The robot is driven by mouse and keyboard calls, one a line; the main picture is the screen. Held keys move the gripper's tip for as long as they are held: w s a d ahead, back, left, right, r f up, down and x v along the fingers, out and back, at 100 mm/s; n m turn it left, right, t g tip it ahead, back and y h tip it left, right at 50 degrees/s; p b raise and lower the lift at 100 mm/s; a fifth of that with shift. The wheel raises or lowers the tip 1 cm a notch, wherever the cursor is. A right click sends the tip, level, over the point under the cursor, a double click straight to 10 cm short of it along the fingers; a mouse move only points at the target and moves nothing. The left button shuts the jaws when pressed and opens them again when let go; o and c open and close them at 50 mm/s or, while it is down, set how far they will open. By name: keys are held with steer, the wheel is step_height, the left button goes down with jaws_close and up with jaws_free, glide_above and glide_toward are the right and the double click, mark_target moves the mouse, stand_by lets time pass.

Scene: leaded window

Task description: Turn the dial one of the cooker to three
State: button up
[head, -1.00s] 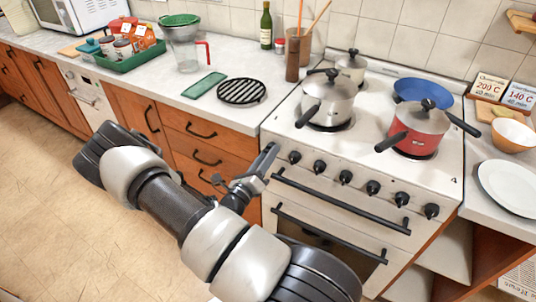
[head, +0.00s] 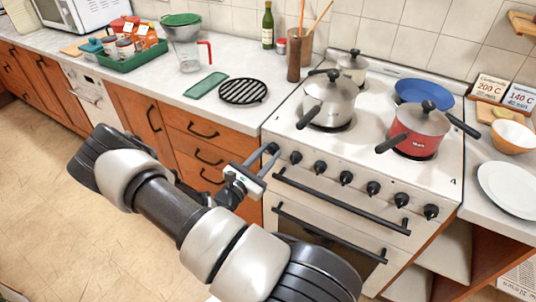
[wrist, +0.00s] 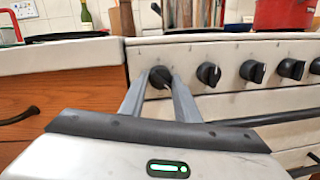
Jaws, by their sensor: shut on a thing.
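The cooker (head: 290,190) is white, with a row of several black dials along its front. The leftmost dial (head: 272,148) is at the cooker's left front corner. My gripper (head: 268,154) reaches it from the front, one finger on each side. In the wrist view, the grey fingers of my gripper (wrist: 160,82) are shut on this black dial (wrist: 160,74). The fingers partly cover it, and I cannot read its setting. The neighbouring dials (wrist: 208,74) stand to its right, apart from the fingers.
Black oven handles (head: 340,200) run across the front below the dials. A grey pot (head: 328,100), a red pot (head: 418,130) and a blue pan (head: 423,92) stand on the hob. Wooden drawers (head: 200,150) lie left of the cooker. The floor (head: 50,190) at left is clear.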

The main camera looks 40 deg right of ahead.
steer(key=m, duration=0.9)
steer(key=shift+w+a+r+g+y, duration=0.1)
steer(key=shift+w+r+g+y, duration=0.05)
steer(key=shift+g+y, duration=0.2)
stand_by(0.3)
steer(key=o, duration=1)
steer(key=v, duration=1.7)
steer(key=shift+a+r+p, duration=0.1)
steer(key=shift+a+p, duration=0.1)
steer(key=shift+p, duration=0.1)
